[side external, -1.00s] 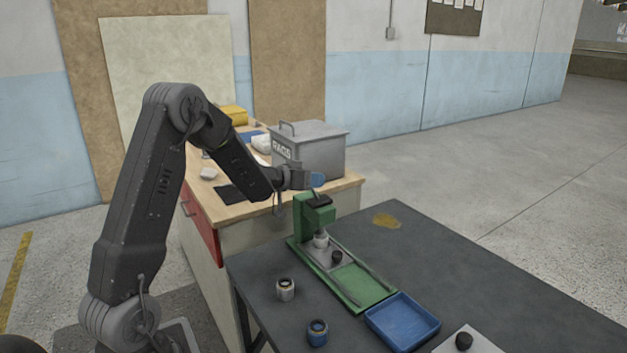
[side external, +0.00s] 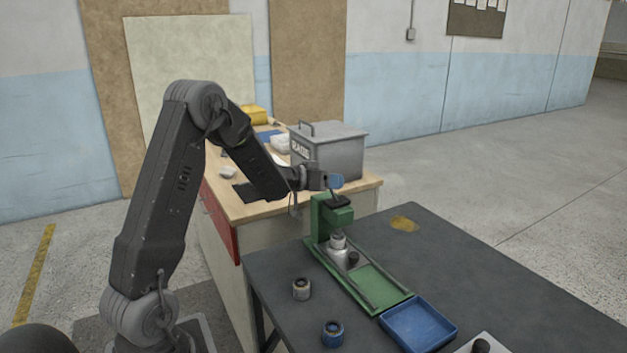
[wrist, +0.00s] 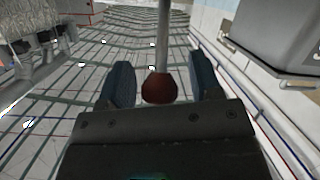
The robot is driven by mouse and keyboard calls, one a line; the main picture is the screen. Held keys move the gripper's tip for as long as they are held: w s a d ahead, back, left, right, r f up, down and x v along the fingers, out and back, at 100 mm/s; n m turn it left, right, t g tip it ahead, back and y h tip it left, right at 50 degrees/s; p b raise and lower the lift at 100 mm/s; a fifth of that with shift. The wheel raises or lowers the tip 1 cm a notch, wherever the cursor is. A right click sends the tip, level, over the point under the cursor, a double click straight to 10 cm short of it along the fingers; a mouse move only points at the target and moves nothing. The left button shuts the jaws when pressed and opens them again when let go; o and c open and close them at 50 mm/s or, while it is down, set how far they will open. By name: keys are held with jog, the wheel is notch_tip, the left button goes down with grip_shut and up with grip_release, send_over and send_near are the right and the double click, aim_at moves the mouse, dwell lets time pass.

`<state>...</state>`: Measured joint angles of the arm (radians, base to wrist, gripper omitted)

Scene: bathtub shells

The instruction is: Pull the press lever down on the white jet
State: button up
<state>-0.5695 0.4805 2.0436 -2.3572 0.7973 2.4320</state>
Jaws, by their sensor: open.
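A green press (side external: 332,220) stands on the dark table, with a light grey-white round piece (side external: 338,241) under its head. This may be the white jet, but it is small in view. My gripper (side external: 336,181) is just above the press head. In the wrist view my gripper's blue fingers (wrist: 157,86) are open, one on each side of a dark red knob (wrist: 159,89) at the end of a grey rod (wrist: 162,40). The knob lies between the fingers with gaps on both sides. In the side view the fingers hide the knob.
A black knob (side external: 353,259) stands on the press slide. A pale ring-shaped part (side external: 301,289) and a blue one (side external: 333,334) stand at the table's left. A blue tray (side external: 418,325) lies by the press's front end. A grey RAGS box (side external: 335,152) stands behind my gripper.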

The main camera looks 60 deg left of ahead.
jog(key=v, duration=1.3)
jog(key=s+d+r+m+g+h, duration=0.1)
jog(key=d+r+m+g+h, duration=0.2)
jog(key=d, duration=0.9)
jog(key=s+d+r+m+g+h, duration=0.1)
jog(key=d+r+g+h, duration=0.2)
jog(key=d, duration=0.8)
jog(key=s+d+f+g+y, duration=0.1)
jog(key=s+d+y, duration=0.2)
jog(key=s, duration=0.4)
jog(key=s+d+f+g+y, duration=0.1)
jog(key=s+d+g+y, duration=0.1)
jog(key=s+d, duration=0.2)
jog(key=s, duration=0.3)
jog(key=shift+s+n+y, duration=0.15)
jog(key=shift+n+y, duration=0.25)
jog(key=shift+f, duration=0.1)
